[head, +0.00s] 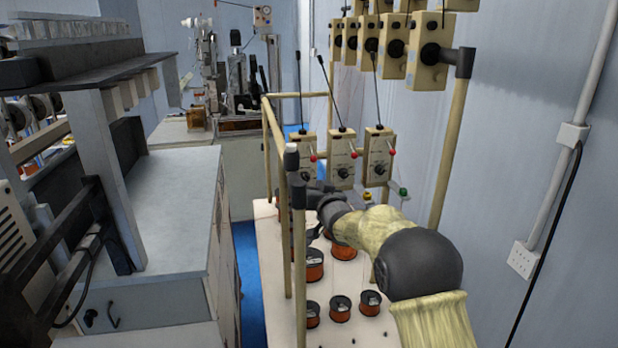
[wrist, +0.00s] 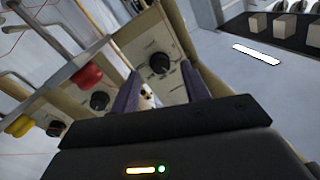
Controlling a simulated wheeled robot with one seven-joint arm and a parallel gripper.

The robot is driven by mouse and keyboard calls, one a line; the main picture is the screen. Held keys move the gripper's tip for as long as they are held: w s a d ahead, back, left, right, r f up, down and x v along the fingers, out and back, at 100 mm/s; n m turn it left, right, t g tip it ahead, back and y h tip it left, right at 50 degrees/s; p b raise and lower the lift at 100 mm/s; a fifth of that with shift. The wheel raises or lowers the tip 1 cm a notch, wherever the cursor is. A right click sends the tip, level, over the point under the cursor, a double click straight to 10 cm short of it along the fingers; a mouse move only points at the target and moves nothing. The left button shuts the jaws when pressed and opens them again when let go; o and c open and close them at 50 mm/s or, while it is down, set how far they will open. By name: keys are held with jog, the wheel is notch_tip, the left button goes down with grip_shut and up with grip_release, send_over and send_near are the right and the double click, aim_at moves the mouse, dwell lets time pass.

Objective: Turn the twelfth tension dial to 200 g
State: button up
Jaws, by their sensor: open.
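Three cream tension units with black round dials stand in a row in the head view: a left one (head: 308,148), a middle one (head: 343,173) and a right one (head: 379,170). My gripper (wrist: 160,76) is open, with its two purple fingers apart and empty. In the wrist view a black dial (wrist: 160,63) on a cream panel shows between and beyond the fingertips. I cannot tell whether the fingertips touch the panel. Two more dials show at left, a nearer one (wrist: 100,100) and a farther one (wrist: 55,128). Dial numbers and settings are too small to read.
A red ball (wrist: 87,76) and a yellow ball (wrist: 20,126) sit close left of my gripper. A cream post (head: 299,250) stands beside my arm. Wire spools (head: 340,305) lie on the board below. More cream units (head: 428,50) hang above. A grey bench (head: 180,200) is left.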

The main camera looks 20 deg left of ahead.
jog(key=shift+p+x, duration=0.3)
jog(key=shift+x, duration=0.7)
jog(key=c, duration=1)
